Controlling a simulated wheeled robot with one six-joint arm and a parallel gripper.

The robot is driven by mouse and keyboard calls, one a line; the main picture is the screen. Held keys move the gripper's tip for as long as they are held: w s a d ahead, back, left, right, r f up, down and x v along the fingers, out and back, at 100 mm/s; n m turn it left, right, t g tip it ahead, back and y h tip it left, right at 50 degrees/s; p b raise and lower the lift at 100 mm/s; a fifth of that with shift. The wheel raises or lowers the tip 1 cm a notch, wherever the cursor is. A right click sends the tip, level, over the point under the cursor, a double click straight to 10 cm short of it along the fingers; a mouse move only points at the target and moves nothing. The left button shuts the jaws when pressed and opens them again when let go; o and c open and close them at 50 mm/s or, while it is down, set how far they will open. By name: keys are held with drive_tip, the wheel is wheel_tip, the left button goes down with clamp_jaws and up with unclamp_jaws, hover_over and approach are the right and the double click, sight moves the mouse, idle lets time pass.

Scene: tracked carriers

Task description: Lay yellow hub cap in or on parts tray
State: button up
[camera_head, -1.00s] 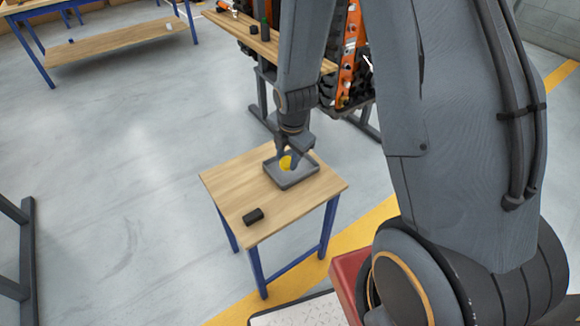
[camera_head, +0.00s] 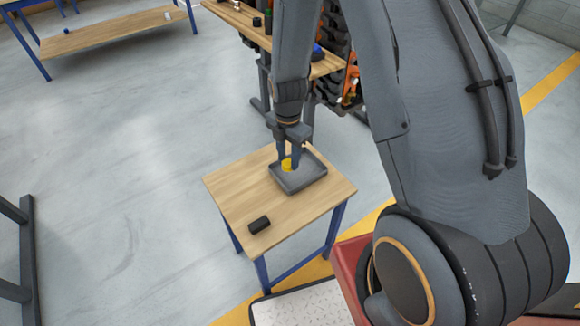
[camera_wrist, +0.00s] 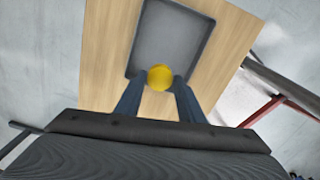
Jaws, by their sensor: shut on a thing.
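The yellow hub cap (camera_head: 287,164) is held between the fingers of my gripper (camera_head: 289,160). It also shows as a yellow disc in the wrist view (camera_wrist: 160,77), between the two fingertips (camera_wrist: 160,84). The grey parts tray (camera_head: 308,181) is shallow and rectangular and sits on a small wooden table. In the head view the hub cap is at the left part of the tray. In the wrist view the cap overlaps the tray's near edge (camera_wrist: 134,74). I cannot tell whether the cap touches the tray floor.
A black block (camera_head: 259,225) lies on the front left of the small wooden table (camera_head: 240,195) with blue legs. A shelf bench (camera_head: 333,66) with small items and dark and orange parts stands behind. Another bench (camera_head: 100,35) is at the far left. Open floor lies left.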

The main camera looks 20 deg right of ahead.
sight(288, 163)
drive_tip(key=shift+f+p, duration=0.35)
drive_tip(key=shift+f, duration=2.35)
drive_tip(key=o, duration=1)
drive_tip(key=shift+o, duration=0.2)
wheel_tip(288, 163, up, 12)
drive_tip(key=shift+r+b, duration=0.1)
drive_tip(key=shift+b, duration=0.7)
drive_tip(key=s+d+r+m, duration=0.1)
drive_tip(key=s+r+m, duration=0.5)
drive_tip(key=m, duration=0.6)
drive_tip(key=s+d+r+m, duration=0.1)
drive_tip(key=s+r+m, duration=0.6)
drive_tip(key=s+m, duration=0.3)
drive_tip(key=shift+s+m, duration=0.2)
drive_tip(key=shift+m, duration=0.7)
